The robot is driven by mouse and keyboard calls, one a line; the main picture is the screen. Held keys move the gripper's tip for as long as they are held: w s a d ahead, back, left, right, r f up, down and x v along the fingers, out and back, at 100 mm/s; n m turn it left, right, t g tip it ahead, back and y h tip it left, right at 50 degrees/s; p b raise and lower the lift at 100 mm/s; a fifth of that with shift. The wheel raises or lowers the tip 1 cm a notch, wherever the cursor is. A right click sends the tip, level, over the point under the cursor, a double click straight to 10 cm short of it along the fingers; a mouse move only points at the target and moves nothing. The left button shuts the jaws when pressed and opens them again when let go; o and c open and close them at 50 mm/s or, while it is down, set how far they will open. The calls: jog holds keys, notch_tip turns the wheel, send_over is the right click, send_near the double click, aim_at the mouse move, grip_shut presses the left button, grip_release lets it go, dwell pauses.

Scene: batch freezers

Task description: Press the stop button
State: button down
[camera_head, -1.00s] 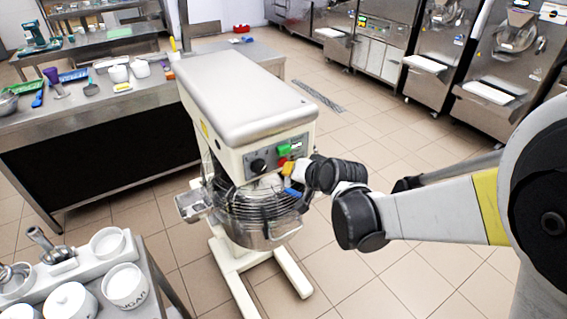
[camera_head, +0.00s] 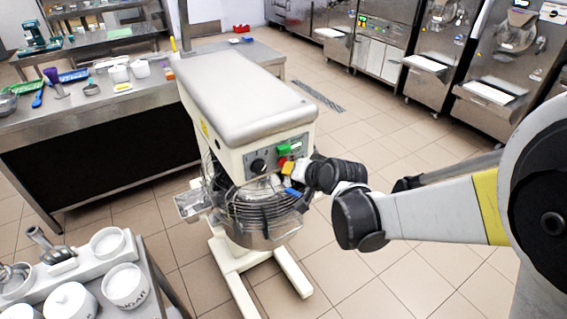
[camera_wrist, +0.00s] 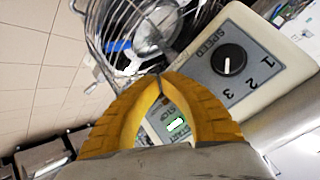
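A cream stand mixer (camera_head: 245,95) stands in the middle of the head view. Its front control panel (camera_head: 277,156) carries a green button (camera_head: 284,149), a red button (camera_head: 282,161) just below it and a black knob (camera_head: 258,166). My gripper (camera_head: 287,168) is right in front of the panel, just below the red button. In the wrist view my yellow gripper fingers (camera_wrist: 160,77) are shut with their tips together and nothing between them. STOP and START lettering shows in the gap behind the tips. The red button is hidden there; contact cannot be told.
The speed knob (camera_wrist: 228,59) sits beside my fingers in the wrist view. The wire bowl guard (camera_head: 262,205) is just below the panel. A trolley with white pots (camera_head: 125,287) stands at the lower left. Open tiled floor lies to the mixer's right.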

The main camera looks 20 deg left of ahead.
jog(key=shift+a, duration=0.1)
jog(key=shift+w+a, duration=0.55)
jog(key=shift+a, duration=0.05)
dwell(0.8)
jog(key=shift+d, duration=0.1)
jog(key=shift+s+d+b, duration=0.3)
jog(key=shift+s+d, duration=0.25)
jog(key=shift+d, duration=0.05)
jog(key=s+d, duration=0.3)
jog(key=shift+s+d, duration=0.15)
jog(key=shift+d, duration=0.25)
dwell(0.4)
dwell(0.5)
